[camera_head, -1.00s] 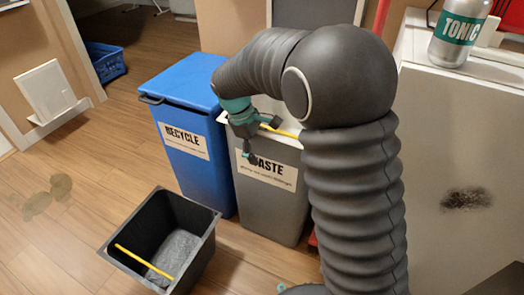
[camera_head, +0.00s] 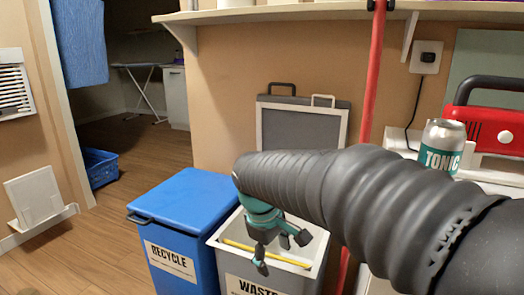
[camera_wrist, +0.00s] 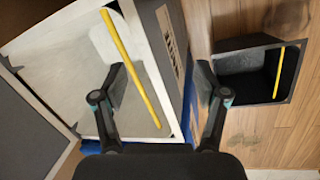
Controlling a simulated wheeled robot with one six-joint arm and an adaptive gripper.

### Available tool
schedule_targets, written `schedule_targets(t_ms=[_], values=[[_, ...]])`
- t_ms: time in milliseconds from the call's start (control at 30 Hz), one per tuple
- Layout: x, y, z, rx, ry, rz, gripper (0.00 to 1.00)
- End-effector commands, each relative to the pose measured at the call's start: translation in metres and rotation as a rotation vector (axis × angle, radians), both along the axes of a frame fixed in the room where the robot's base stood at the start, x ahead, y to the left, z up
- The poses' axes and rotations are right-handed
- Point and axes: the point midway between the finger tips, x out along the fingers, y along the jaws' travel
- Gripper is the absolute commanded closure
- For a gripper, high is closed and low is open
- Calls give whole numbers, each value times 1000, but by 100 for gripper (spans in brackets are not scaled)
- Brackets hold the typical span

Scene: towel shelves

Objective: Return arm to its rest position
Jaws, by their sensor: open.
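My arm comes in from the right edge of the head view and ends in my gripper (camera_head: 280,250) above the open grey waste bin (camera_head: 222,258). My gripper is open and empty. In the wrist view its two fingers (camera_wrist: 160,88) stand wide apart, with the rim between the waste bin (camera_wrist: 62,105) and the darker area beyond showing between them. A yellow stick (camera_head: 262,254) lies across the inside of the waste bin; it also shows in the wrist view (camera_wrist: 130,67).
A blue recycle bin (camera_head: 185,205) stands left of the waste bin. A black tub (camera_wrist: 255,65) with a yellow stick (camera_wrist: 278,73) in it sits on the wood floor. A red pole (camera_head: 373,70), tonic can (camera_head: 440,145) and red toolbox (camera_head: 490,120) are right. A shelf (camera_head: 290,13) runs above.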

Motion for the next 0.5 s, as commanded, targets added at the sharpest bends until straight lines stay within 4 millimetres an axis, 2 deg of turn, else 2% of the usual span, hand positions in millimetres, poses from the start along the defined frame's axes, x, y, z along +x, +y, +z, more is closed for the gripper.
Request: schedule_targets(t_ms=[33, 200, 500], values=[[-12, -16, 12, 29, -28, -54, 27], [-49, -55, 32, 124, -112, -227, 27], [-118, -106, 46, 282, -267, -523, 27]])
